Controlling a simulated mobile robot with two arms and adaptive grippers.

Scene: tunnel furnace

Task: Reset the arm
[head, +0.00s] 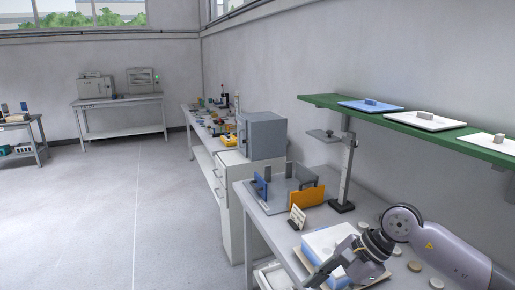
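My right arm comes in from the lower right, over the near workbench (238,190). Its dark gripper (318,277) points down and to the left, beside a blue and white block-like object (322,240) on the bench. The fingers are small and seen from the side, so I cannot tell whether they are open or shut, or whether they touch anything. My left arm and gripper are not in view.
A green shelf (330,102) with flat trays hangs above the bench. A stand (345,190), an orange panel (307,197) and several round discs (414,266) are on the bench. A grey cabinet box (262,135) stands behind. The floor (110,220) at left is clear.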

